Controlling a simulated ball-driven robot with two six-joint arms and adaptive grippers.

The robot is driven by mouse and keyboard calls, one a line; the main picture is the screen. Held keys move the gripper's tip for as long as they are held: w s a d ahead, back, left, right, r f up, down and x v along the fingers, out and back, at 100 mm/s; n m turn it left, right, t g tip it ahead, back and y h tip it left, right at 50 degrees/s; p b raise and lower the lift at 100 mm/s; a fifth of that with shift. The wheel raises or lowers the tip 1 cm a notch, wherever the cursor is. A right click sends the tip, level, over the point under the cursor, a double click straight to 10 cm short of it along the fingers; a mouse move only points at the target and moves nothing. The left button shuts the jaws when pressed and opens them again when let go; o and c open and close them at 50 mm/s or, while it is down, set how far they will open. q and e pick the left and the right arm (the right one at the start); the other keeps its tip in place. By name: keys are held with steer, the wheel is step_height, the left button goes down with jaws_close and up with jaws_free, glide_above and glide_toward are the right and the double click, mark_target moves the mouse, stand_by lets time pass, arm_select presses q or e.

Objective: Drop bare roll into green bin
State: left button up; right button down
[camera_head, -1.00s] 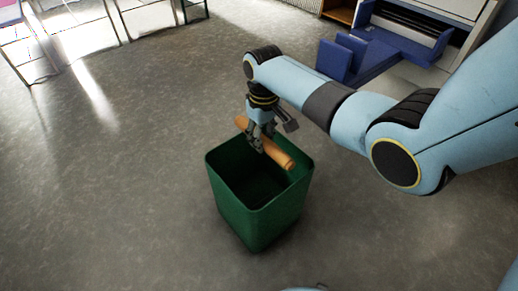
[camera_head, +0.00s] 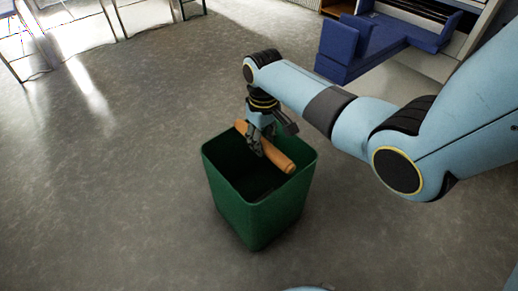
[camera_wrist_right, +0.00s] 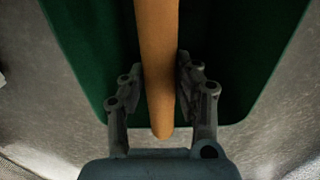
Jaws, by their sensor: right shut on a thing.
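The bare roll (camera_head: 276,158) is a plain orange-brown tube. My right gripper (camera_head: 256,150) is shut on it near its middle and holds it at a slant over the mouth of the green bin (camera_head: 258,218). In the right wrist view the roll (camera_wrist_right: 157,60) runs between the two fingers of the gripper (camera_wrist_right: 160,88), with the dark green bin (camera_wrist_right: 235,60) beneath. The bin is open-topped and stands on the floor. Its inside looks dark and I cannot see the bottom clearly. My left gripper is not in view.
A blue padded piece of furniture (camera_head: 365,45) stands at the back right beside a pale cabinet. Tables with thin metal legs (camera_head: 100,15) are at the back left. The grey floor (camera_head: 110,190) around the bin is clear.

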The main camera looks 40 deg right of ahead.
steer(key=c, duration=0.9)
jaws_free()
step_height(320, 180, up, 12)
